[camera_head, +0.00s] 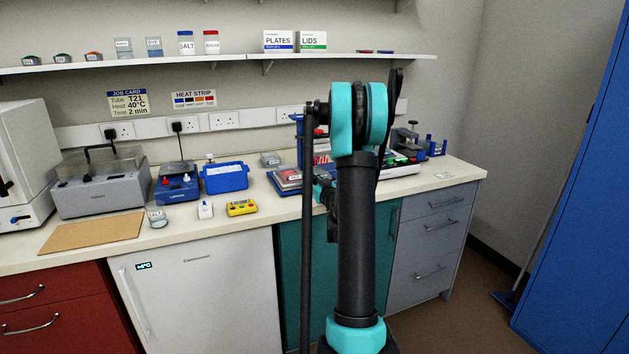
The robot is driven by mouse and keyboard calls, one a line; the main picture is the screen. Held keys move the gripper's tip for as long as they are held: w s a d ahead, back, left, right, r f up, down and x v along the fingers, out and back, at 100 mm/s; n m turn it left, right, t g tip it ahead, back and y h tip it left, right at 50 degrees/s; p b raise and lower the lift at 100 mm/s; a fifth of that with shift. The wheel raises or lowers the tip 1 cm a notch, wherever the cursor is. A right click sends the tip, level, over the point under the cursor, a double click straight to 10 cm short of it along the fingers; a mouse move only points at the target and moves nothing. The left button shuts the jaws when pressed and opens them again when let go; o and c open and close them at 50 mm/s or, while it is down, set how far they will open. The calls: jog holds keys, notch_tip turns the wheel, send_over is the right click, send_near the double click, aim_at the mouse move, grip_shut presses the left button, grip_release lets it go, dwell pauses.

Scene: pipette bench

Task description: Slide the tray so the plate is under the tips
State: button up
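A blue upright frame (300,138) stands on the bench behind my arm, with pink and red parts beside it. I cannot make out pipette tips there. A low dark blue and grey tray-like thing (286,184) lies at its foot, near the bench front. Whether a plate sits on it is unclear; my arm covers the right side of this area. My gripper (333,222) seems to be the dark end piece beside the arm's upright link, in front of the bench edge. Its fingers are not clear, and I see nothing held in it.
A blue box (225,178), a yellow device (241,207), a small white bottle (205,209) and a brown board (92,233) lie to the left. A green and white rack (402,161) stands right of my arm.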

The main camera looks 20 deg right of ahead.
jog(key=o, duration=0.4)
jog(key=shift+a, duration=0.15)
jog(key=shift+c, duration=0.2)
jog(key=shift+s, duration=0.25)
jog(key=s, duration=1.1)
jog(key=shift+s+d, duration=0.25)
jog(key=shift+s, duration=0.05)
